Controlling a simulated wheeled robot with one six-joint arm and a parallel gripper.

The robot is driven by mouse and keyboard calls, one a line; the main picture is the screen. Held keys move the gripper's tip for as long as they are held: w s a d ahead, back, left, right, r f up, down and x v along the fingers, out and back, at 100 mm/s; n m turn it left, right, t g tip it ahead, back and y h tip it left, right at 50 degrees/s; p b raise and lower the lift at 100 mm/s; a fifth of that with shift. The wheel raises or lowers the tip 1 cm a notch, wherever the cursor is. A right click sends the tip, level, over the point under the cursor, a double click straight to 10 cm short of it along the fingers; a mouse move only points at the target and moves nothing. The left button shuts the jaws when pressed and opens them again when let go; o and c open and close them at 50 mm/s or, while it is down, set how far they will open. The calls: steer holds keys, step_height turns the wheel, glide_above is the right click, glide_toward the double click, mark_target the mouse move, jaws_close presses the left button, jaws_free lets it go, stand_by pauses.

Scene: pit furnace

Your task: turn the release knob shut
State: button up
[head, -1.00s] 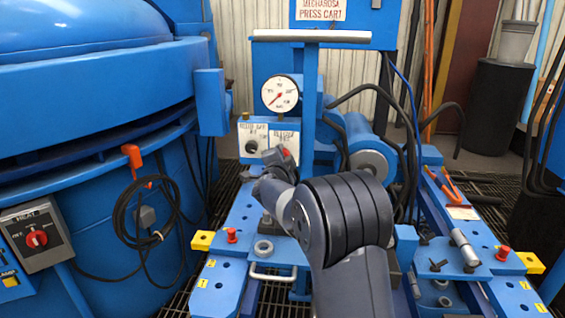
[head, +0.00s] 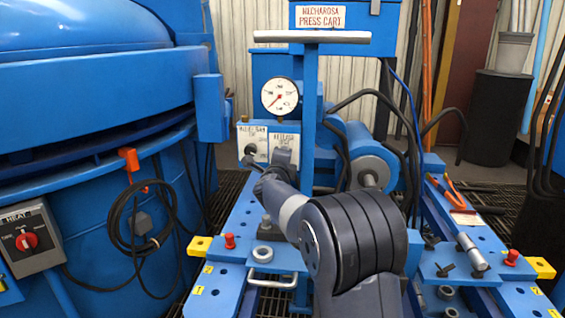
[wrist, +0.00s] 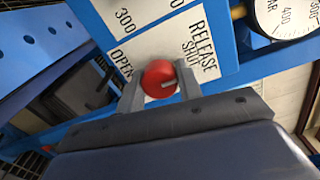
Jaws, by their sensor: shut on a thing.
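The release knob (wrist: 159,79) is round and red, with a pale mark on its right side in the wrist view. It sits in front of a white label (wrist: 205,40) reading RELEASE, with OPEN to the left and SHUT to the right. My gripper (wrist: 160,84) has one finger on each side of the knob and is shut on it. In the head view my gripper (head: 283,158) is at the panel below the gauge, and it hides the knob there.
A dial gauge (head: 280,96) stands above the panel. A black knob (head: 251,150) is just left of my gripper. An upright blue post with a grey crossbar (head: 312,37) stands close right. The blue cart deck (head: 225,246) with a metal handle (head: 273,282) lies below.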

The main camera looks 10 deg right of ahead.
steer(key=shift+f, duration=0.2)
steer(key=o, duration=1)
steer(key=shift+r, duration=0.1)
steer(key=shift+c, duration=0.2)
steer(key=shift+s, duration=0.15)
steer(key=p+v, duration=0.1)
steer(key=v, duration=0.9)
steer(key=shift+s, duration=0.3)
steer(key=shift+w, duration=0.1)
steer(key=b+x, duration=0.1)
steer(key=x, duration=0.9)
steer(key=shift+w, duration=0.35)
